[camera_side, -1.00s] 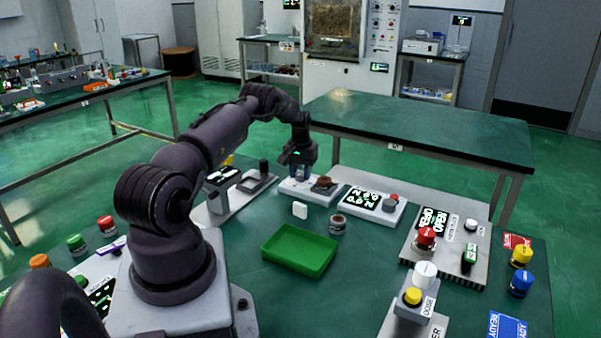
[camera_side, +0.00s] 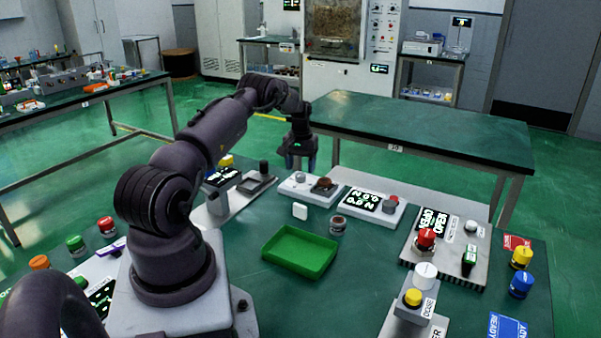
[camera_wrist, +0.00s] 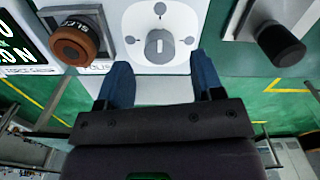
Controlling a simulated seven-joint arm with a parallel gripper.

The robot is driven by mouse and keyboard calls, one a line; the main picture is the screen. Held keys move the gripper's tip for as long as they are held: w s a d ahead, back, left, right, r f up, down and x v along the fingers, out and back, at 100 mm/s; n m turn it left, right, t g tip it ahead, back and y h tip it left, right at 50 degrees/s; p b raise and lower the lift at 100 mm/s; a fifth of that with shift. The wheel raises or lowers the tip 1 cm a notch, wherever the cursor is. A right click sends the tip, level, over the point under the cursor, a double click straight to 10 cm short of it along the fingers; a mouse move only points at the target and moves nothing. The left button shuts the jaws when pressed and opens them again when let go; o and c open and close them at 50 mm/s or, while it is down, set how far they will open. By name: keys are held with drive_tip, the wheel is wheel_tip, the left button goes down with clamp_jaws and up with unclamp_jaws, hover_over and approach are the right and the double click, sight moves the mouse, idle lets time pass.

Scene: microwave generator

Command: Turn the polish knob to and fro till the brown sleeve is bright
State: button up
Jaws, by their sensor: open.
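The polish knob (camera_wrist: 160,46) is a grey knob with a white mark, set in a white plate, at the top middle of the wrist view. It also shows small on the white panel in the side view (camera_side: 299,178). The brown sleeve (camera_wrist: 76,44) sits left of it in the wrist view, on a dark mount, with a reddish-brown side and darker top. It also shows in the side view (camera_side: 324,184). My gripper (camera_side: 300,162) hangs above the knob, open and empty. Its two blue fingers (camera_wrist: 161,72) are apart, clear of the knob.
A display panel with a red button (camera_side: 393,199) stands right of the sleeve. A fixture with a black knob (camera_side: 263,168) stands to the left. A white block (camera_side: 300,211), small jar (camera_side: 338,223) and green tray (camera_side: 272,256) are nearer the camera. Space above the bench is free.

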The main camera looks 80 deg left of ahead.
sight(300, 174)
wheel_tip(300, 174, up, 10)
idle(0.3)
drive_tip(key=w+d+n+y, duration=0.1)
drive_tip(key=w+d+y, duration=0.15)
drive_tip(key=d, duration=0.55)
drive_tip(key=s+a+f+n+y, duration=0.2)
drive_tip(key=s+a+n, duration=0.1)
drive_tip(key=s+n, duration=0.1)
drive_tip(key=shift+t, duration=0.4)
drive_tip(key=x, duration=1.2)
drive_tip(key=shift+w, duration=0.3)
drive_tip(key=shift+c, duration=0.4)
